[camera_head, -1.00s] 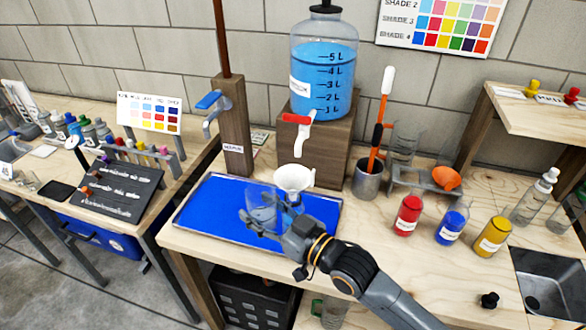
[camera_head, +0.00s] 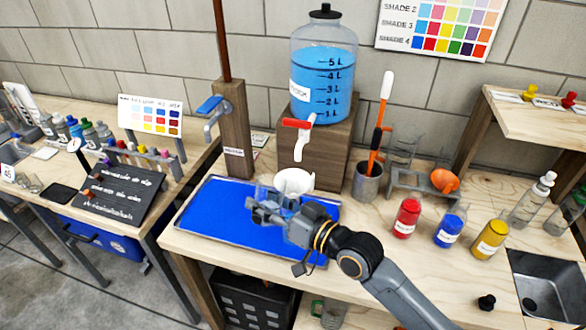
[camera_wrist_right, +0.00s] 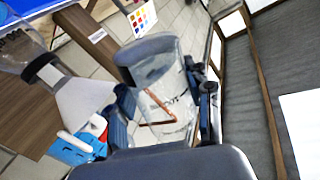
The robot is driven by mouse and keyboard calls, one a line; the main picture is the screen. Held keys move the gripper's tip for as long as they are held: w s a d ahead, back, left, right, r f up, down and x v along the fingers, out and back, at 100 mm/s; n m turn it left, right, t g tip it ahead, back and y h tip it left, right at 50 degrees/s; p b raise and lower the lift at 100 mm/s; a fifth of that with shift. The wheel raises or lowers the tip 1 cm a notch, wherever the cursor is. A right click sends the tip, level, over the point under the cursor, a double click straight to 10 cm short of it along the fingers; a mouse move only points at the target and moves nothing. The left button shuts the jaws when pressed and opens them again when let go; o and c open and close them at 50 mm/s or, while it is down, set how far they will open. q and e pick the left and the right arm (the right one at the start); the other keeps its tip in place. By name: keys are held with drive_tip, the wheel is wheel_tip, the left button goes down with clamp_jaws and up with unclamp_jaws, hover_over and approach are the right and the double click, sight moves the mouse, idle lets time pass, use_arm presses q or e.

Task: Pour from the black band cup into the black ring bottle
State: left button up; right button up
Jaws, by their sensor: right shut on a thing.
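My right gripper (camera_head: 262,208) is shut on a clear glass cup (camera_wrist_right: 160,90), the black band cup, over the blue tray (camera_head: 218,222). In the right wrist view the cup sits between the fingers, slanted in the picture; a dark edge shows at one end. Its contents are not clear. A white funnel (camera_head: 294,181) stands just behind the gripper. In the right wrist view the funnel (camera_wrist_right: 80,103) sits in the neck of a clear bottle (camera_wrist_right: 18,45) with a dark ring. In the head view the gripper mostly hides this bottle. My left gripper is not in view.
A large tank of blue liquid (camera_head: 323,82) with a red-handled tap (camera_head: 297,123) stands behind the funnel. A wooden post (camera_head: 234,140) with a blue-handled tap is to its left. Red (camera_head: 406,217), blue (camera_head: 450,226) and yellow (camera_head: 490,239) bottles stand at right.

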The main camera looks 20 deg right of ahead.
sight(262, 177)
drive_tip(key=shift+w+d+r+m+p, duration=0.35)
drive_tip(key=shift+r+m, duration=0.1)
drive_tip(key=shift+m, duration=0.25)
drive_tip(key=shift+w+d+r+m+p, duration=0.2)
drive_tip(key=shift+w+d+r+m, duration=0.15)
drive_tip(key=shift+m, duration=0.35)
drive_tip(key=shift+s+r+m+g+p, duration=0.1)
drive_tip(key=shift+r+m+g+p, duration=0.3)
drive_tip(key=shift+m+p, duration=0.25)
drive_tip(key=shift+r+m+g+y+p, duration=0.2)
drive_tip(key=shift+r+m+p, duration=0.45)
drive_tip(key=shift+m+p, duration=0.5)
drive_tip(key=shift+r+m+g+y+p, duration=0.1)
drive_tip(key=shift+r+m+g+p, duration=0.1)
drive_tip(key=shift+r+m+p, duration=0.7)
idle(3.9)
